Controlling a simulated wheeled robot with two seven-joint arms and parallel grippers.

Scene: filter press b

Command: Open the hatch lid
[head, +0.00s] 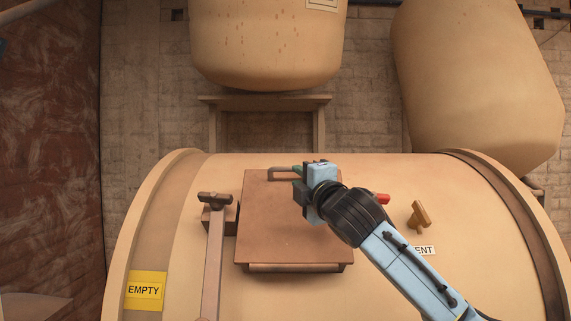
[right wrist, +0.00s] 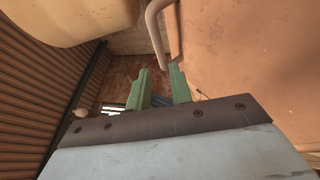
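The hatch lid (head: 290,225) is a square brown plate lying closed on top of the large tan drum, with a hinge-like bar along its near edge. Its handle (head: 283,171) is a bent bar at the lid's far edge; it also shows in the right wrist view (right wrist: 153,30). My right gripper (head: 287,171) is at the handle, above the lid's far side. In the right wrist view its green fingers (right wrist: 160,68) are apart, with the handle's end close to the tips and a gap visible. My right wrist hides part of the lid. My left gripper is not in view.
A long bar with a T-shaped end (head: 213,240) stands left of the lid. A red knob (head: 382,198), a small brown lever (head: 419,216) and a partly hidden label (head: 426,250) are to the right. A yellow EMPTY sign (head: 145,291) is at left. Large tan tanks (head: 265,45) hang behind.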

